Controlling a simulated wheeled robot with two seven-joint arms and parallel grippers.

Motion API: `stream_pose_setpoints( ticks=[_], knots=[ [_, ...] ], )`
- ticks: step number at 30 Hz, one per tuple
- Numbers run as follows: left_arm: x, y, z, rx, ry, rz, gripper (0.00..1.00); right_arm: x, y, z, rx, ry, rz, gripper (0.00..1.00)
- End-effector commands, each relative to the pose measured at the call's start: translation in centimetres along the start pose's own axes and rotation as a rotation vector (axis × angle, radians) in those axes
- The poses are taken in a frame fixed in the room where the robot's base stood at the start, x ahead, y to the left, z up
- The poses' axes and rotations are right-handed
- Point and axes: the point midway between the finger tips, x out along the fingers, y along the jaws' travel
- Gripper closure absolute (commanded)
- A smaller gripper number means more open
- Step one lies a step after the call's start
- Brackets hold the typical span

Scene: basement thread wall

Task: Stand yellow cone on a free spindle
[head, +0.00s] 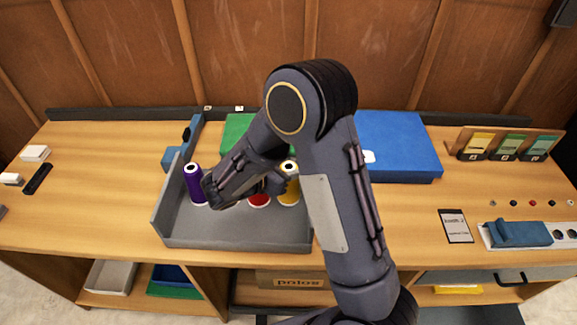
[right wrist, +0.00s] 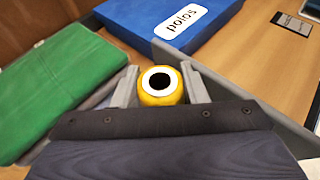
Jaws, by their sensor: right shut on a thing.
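The yellow cone (head: 289,190) stands in the right part of a grey tray (head: 236,242), partly covered by my right arm. In the right wrist view the yellow cone (right wrist: 160,92) shows its white top with a dark hole. My right gripper (right wrist: 160,84) is shut on it, one finger on each side. In the head view my right gripper (head: 281,183) is partly hidden by its own wrist. A red cone (head: 259,201) and a purple cone (head: 193,184) are in the same tray. I cannot make out a free spindle. My left gripper is not in view.
A green thing (head: 238,127) and a blue box labelled "polos" (head: 405,140) lie behind the tray. A blue machine (head: 187,146) stands at the tray's back left. A blue strip device (head: 522,232) and a dark card (head: 455,226) lie at right. The bench's left part is mostly clear.

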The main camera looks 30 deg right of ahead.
Motion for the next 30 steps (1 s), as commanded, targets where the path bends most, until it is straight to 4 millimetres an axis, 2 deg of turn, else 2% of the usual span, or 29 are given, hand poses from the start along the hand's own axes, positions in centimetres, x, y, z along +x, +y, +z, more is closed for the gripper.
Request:
stream_pose_setpoints(
  ticks=[26, 27, 30],
  knots=[
    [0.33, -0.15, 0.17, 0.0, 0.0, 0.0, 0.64, 0.1, 0.02, -0.6, 0.001, 0.0, 0.0, 1.0],
    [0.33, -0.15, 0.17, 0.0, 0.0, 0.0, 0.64, 0.1, 0.02, -0.6, 0.001, 0.0, 0.0, 0.55],
    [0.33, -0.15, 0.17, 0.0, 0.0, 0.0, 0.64, 0.1, 0.02, -0.6, 0.0, 0.0, 0.0, 0.42]
  ],
)
